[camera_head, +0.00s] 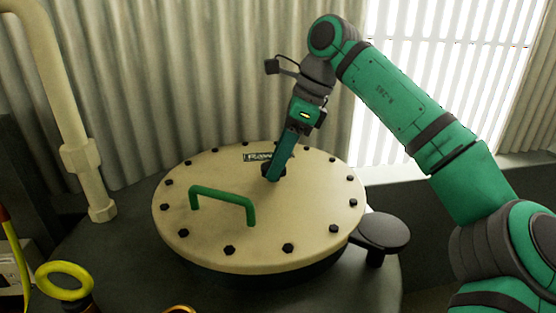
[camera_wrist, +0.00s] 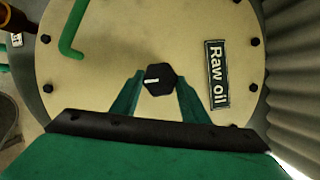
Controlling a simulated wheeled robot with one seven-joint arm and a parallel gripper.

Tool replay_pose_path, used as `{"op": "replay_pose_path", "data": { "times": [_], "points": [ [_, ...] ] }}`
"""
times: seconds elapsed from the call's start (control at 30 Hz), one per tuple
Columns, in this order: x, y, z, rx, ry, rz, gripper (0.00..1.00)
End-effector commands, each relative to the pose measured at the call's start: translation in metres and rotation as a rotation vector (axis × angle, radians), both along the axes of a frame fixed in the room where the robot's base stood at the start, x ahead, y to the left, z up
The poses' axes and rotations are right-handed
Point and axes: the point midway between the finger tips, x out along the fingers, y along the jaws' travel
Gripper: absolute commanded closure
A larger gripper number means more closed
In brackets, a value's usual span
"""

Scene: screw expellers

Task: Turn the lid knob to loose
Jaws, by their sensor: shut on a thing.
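The lid knob (camera_wrist: 160,79) is a small black knob with a white pointer line, near the middle of the round cream lid (camera_head: 186,236). In the wrist view the pointer line lies nearly level across the picture. My gripper (camera_head: 272,174) reaches down to the lid from above. In the wrist view my gripper (camera_wrist: 159,84) has one green finger on each side of the knob, shut on it. In the head view the fingers hide most of the knob. The label "Raw oil" (camera_wrist: 217,75) is beside the knob on the lid.
A green handle (camera_head: 223,200) rises from the lid left of my gripper. Black bolts ring the lid edge. A dark round disc (camera_head: 384,232) stands at the lid's right. A cream pipe (camera_head: 66,110) stands at left, and a yellow ring (camera_head: 64,270) at lower left. Corrugated wall is behind.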

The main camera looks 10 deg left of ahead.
Motion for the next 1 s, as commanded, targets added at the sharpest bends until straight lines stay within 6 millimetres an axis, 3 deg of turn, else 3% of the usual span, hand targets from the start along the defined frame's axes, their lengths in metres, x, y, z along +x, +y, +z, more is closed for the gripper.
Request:
{"op": "replay_pose_path", "data": {
  "times": [0.47, 0.5, 0.57, 1.0],
  "points": [
    [0.0004, -0.0015, 0.0006, -0.002, -0.001, 0.013, 0.82],
    [0.0004, -0.0016, 0.0006, -0.002, -0.001, 0.013, 0.54],
    [0.0004, -0.0014, 0.0006, -0.001, -0.001, 0.013, 0.40],
    [0.0014, -0.0044, 0.0092, -0.001, -0.001, 0.010, 0.40]
  ]
}}
